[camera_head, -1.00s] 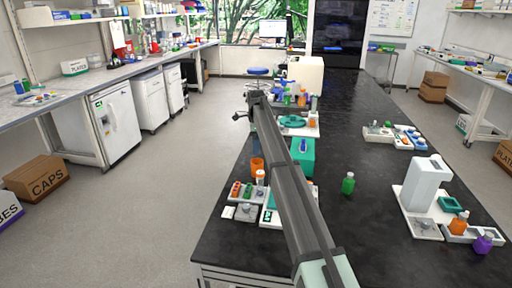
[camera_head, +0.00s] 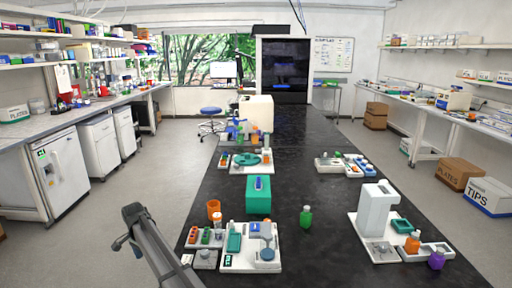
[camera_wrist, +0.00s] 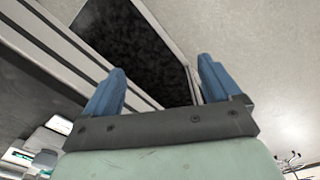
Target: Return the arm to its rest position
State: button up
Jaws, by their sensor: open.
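My gripper (camera_wrist: 160,84) shows in the wrist view with its two blue fingers apart and nothing between them. In the head view my grey arm (camera_head: 151,246) rises from the bottom edge to the left of the black bench (camera_head: 318,180), over the floor. Its upper end is at the lower left, and the gripper's fingers are not clear there.
A white board with a blue-grey device (camera_head: 267,254), an orange cup (camera_head: 214,209), a teal block (camera_head: 258,195) and a green bottle (camera_head: 306,217) stand on the bench. A white machine (camera_head: 375,208) is at right. The left floor (camera_head: 95,235) is clear.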

jog(key=s+a+f+n, duration=0.3)
jog(key=s+f, duration=0.7)
jog(key=s, duration=0.4)
jog(key=s+d+f+n+g, duration=0.1)
jog(key=s+d+f+n, duration=0.15)
jog(key=s+f, duration=0.65)
jog(key=s+d+f+n+g, duration=0.15)
jog(key=s+d+f, duration=0.25)
jog(key=s+f, duration=0.45)
jog(key=s+d+f+n+h, duration=0.1)
jog(key=d+f, duration=0.3)
jog(key=d, duration=0.6)
jog(key=s+d+f+g+h, duration=0.15)
jog(key=d+f, duration=0.25)
jog(key=d, duration=0.7)
jog(key=s+d+f+n+h, duration=0.15)
jog(key=d+f, duration=0.35)
jog(key=d, duration=0.5)
jog(key=s+d+m+g+y, duration=0.1)
jog(key=s+d, duration=0.3)
jog(key=d, duration=0.3)
jog(key=s+d+r+m+g+y, duration=0.1)
jog(key=s+d, duration=0.4)
jog(key=d, duration=0.3)
jog(key=s+d+r+m+g+y, duration=0.1)
jog(key=s+d+m+y, duration=0.1)
jog(key=s+d, duration=0.3)
jog(key=d, duration=0.3)
jog(key=shift+d, duration=0.2)
jog(key=shift+w, duration=0.1)
